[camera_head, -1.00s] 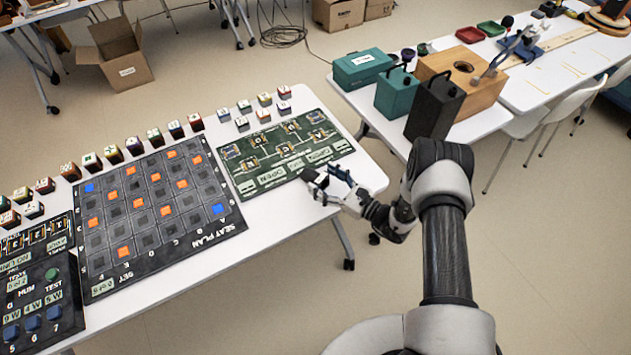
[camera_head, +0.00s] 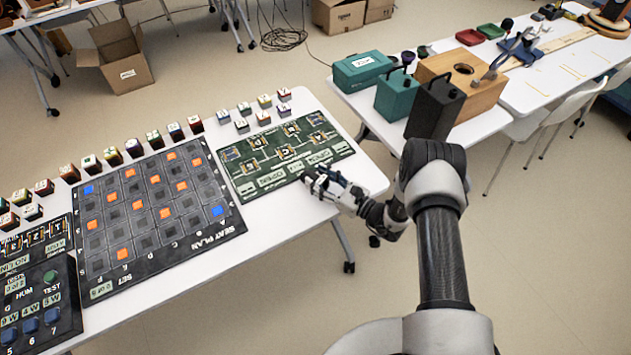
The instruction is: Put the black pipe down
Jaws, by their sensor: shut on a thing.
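My gripper (camera_head: 322,184) is at the near right corner of the green circuit board (camera_head: 262,160), low over the white table's right end. It is shut on a small dark piece, the black pipe (camera_head: 308,178), at its fingertips. The pipe is tiny here and mostly hidden by the fingers, so I cannot make out its full shape or whether it touches the board. The board carries several yellow-outlined squares joined by pale lines, and light label strips along its near edge.
The black seat-plan board (camera_head: 238,228) with orange and blue squares lies left of the green board. Several small cubes (camera_head: 196,123) line the tables' far side. The white table (camera_head: 352,183) is bare right of the gripper. A second table holds a black box (camera_head: 434,108) and a wooden box (camera_head: 487,92).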

